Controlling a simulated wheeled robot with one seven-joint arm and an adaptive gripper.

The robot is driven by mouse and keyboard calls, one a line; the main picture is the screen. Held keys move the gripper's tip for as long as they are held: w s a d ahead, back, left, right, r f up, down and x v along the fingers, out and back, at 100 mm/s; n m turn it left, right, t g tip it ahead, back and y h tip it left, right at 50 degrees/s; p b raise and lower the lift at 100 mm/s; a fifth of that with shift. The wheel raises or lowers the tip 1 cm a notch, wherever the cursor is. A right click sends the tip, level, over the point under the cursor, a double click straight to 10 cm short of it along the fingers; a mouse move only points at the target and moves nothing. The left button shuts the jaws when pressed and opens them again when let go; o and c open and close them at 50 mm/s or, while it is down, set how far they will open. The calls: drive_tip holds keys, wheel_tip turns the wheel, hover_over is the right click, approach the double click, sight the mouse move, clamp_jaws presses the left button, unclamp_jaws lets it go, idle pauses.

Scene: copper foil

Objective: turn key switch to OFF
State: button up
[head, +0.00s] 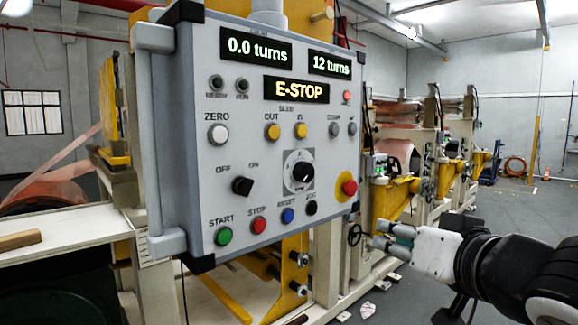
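The grey control panel (200,130) fills the middle of the head view. Its key switch is a black knob (242,186) at the lower left, below the OFF and ON labels. The knob is small, and I cannot tell for certain which label it points to. My gripper (378,234) is at the lower right, beyond the panel's right edge and apart from it. Its two fingers point left with a gap between them, and nothing shows between them.
A red emergency button (349,187) on a yellow ring sits at the panel's right. START (223,236), STOP (258,226) and other buttons line the bottom. The display (296,90) reads E-STOP. Machines stand behind.

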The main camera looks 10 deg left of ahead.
sight(252, 186)
drive_tip(key=s+a+r+n+g+y+p, duration=0.1)
drive_tip(key=s+a+r+n+y+p, duration=0.1)
drive_tip(key=s+a+r+y, duration=0.3)
drive_tip(key=s+a+r+n+g+y+p, duration=0.1)
drive_tip(key=s+a+r+g+y, duration=0.1)
drive_tip(key=a+y, duration=0.35)
drive_tip(key=shift+h, duration=0.75)
drive_tip(key=x, duration=1.4)
drive_tip(key=shift+s+a+r, duration=0.15)
drive_tip(key=shift+s+a, duration=0.05)
drive_tip(key=shift+a, duration=0.25)
drive_tip(key=shift+c, duration=0.5)
clamp_jaws()
